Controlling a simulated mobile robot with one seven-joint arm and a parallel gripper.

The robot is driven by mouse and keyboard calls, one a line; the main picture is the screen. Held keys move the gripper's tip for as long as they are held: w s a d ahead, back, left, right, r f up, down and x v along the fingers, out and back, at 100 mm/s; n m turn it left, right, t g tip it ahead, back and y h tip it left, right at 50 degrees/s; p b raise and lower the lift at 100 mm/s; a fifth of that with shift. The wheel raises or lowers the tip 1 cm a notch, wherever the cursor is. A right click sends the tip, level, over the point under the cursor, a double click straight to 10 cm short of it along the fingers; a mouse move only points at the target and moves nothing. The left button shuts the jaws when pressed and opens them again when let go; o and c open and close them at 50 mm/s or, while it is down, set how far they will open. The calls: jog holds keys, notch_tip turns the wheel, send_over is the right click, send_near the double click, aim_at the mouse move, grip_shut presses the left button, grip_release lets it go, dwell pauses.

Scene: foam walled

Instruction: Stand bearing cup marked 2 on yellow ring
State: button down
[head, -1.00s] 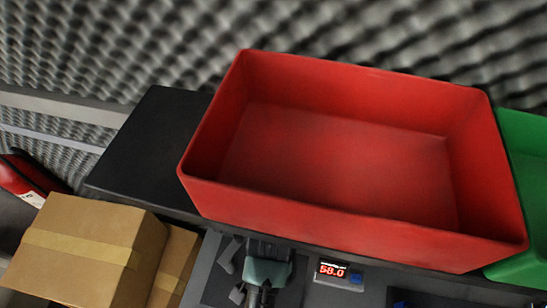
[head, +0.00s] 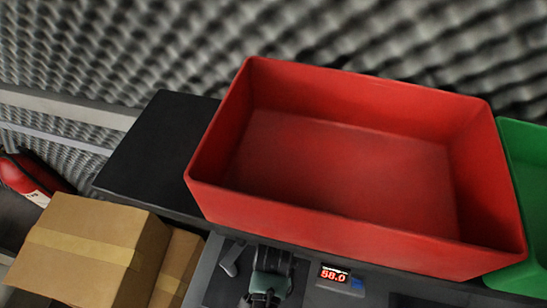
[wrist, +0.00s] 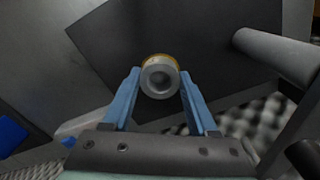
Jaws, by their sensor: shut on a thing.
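In the wrist view my gripper (wrist: 159,76) has its two blue fingers on either side of a small grey, round bearing cup (wrist: 159,88) and is shut on it. The cup's round opening faces the camera. A thin yellow arc (wrist: 152,57) shows just past its far edge, most likely the yellow ring; the cup hides the rest. I cannot tell whether the cup touches the surface under it. No number can be read on the cup. In the head view only my dark green wrist shows at the bottom edge; the fingers and cup are out of sight.
A large empty red bin (head: 345,165) stands behind the work area, with a green bin (head: 528,170) to its right. A box with a red display (head: 334,275) reads 58.0. Cardboard boxes (head: 90,245) are at the lower left. A grey cylinder (wrist: 275,55) shows at right in the wrist view.

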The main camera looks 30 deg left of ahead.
jog(key=shift+c, duration=0.9)
grip_release()
notch_tip(320, 180, up, 12)
jog(key=shift+r, duration=0.1)
